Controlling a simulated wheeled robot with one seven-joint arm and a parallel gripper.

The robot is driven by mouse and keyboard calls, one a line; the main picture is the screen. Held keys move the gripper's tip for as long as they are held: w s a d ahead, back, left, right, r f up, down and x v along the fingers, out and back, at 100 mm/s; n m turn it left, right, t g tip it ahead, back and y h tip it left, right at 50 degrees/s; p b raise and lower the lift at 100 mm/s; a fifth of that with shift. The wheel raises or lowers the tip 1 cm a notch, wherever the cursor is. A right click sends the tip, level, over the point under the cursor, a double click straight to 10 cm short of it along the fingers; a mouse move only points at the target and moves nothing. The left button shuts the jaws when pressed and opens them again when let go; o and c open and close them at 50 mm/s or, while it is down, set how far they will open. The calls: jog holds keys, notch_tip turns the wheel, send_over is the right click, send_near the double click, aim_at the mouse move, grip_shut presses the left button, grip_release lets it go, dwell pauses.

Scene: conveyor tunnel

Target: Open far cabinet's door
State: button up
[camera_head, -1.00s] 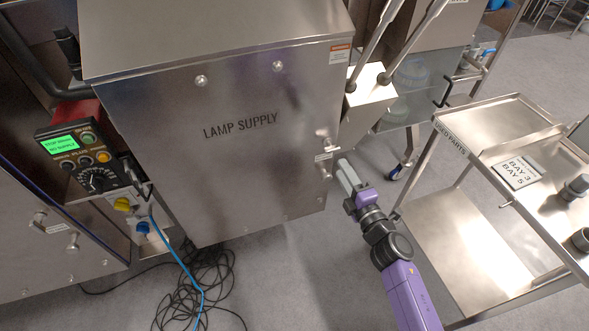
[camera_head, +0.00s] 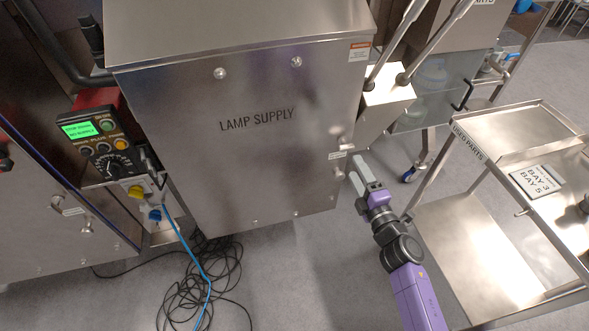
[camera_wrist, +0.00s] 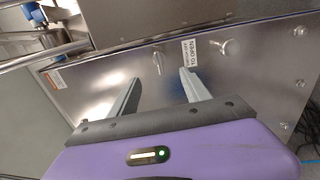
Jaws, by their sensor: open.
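A steel cabinet marked LAMP SUPPLY (camera_head: 257,150) stands in the middle of the head view, its door closed. Small latch fittings (camera_head: 340,145) and a white label sit by the door's right edge. In the wrist view the cabinet face (camera_wrist: 245,85) shows two metal latch knobs, one (camera_wrist: 158,62) ahead between my fingers and one (camera_wrist: 222,46) to the right, with a "TO OPEN" label (camera_wrist: 190,53) between them. My gripper (camera_head: 357,172) is just right of the door's lower right edge, open and empty. Its fingers (camera_wrist: 159,77) appear apart from the knobs.
A second steel cabinet (camera_head: 60,235) with a handle stands at left. Between them is a control box (camera_head: 97,130) with a green screen. Blue and black cables (camera_head: 205,280) lie on the floor. A steel cart marked USED PARTS (camera_head: 500,130) stands close on the right.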

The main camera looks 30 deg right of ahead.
notch_tip(320, 180, down, 7)
jog(key=d+m+b, duration=0.1)
jog(key=m+b, duration=0.2)
jog(key=b, duration=0.1)
jog(key=m+b, duration=0.3)
jog(key=m, duration=1.5)
send_near(340, 178)
jog(key=w, duration=0.2)
jog(key=x, duration=0.2)
jog(key=b+x, duration=0.1)
jog(key=x, duration=0.4)
jog(key=shift+w+d+f, duration=0.1)
jog(key=shift+d, duration=0.3)
grip_shut()
